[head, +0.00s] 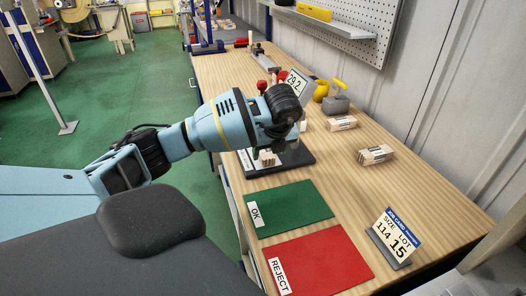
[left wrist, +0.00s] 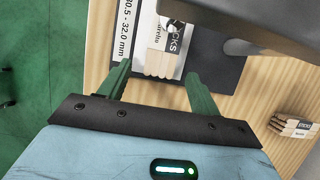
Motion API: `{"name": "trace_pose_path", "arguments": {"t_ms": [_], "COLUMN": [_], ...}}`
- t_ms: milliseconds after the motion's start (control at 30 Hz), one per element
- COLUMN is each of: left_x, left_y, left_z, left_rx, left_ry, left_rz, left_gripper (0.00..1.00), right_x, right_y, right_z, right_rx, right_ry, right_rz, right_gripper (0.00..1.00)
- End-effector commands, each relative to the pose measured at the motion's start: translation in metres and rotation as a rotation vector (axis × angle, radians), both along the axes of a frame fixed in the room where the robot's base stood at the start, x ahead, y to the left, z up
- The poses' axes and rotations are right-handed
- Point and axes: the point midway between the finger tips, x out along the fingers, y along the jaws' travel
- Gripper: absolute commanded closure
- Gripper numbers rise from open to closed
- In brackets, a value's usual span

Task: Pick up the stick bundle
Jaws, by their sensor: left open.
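A pale wooden stick bundle (head: 267,158) stands on a black gauge base (head: 297,160) on the bench, partly hidden under my left gripper (head: 283,135). In the left wrist view the bundle (left wrist: 160,63) has a printed wrapper and its stick ends face me. My left gripper (left wrist: 158,78) is open, its two green-looking fingers apart, with the bundle showing between and beyond the tips. Whether a finger touches it I cannot tell. Two more wrapped bundles, one nearer (head: 376,155) and one farther (head: 341,123), lie to the right. My right gripper is not in view.
A display (head: 296,83) reading 29.2 stands behind my gripper. A green OK mat (head: 288,208) and a red REJECT mat (head: 318,262) lie in front of the gauge. A lot sign (head: 397,238) stands at the right.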

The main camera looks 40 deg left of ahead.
Motion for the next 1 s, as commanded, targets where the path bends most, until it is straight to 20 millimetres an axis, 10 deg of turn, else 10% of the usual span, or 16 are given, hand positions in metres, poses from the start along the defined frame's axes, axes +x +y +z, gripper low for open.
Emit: {"name": "trace_pose_path", "arguments": {"t_ms": [867,1000], "left_x": [0.021,0.021], "left_y": [0.042,0.042], "left_z": [-0.028,-0.028], "left_rx": [0.0,0.001], "left_ry": [0.0,0.0], "left_rz": [0.0,0.0], "left_gripper": [0.37,0.55], "right_x": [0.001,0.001], "right_y": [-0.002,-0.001], "right_z": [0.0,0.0], "right_rx": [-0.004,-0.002], "right_ry": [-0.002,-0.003], "right_rz": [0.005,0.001], "right_gripper": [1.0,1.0]}}
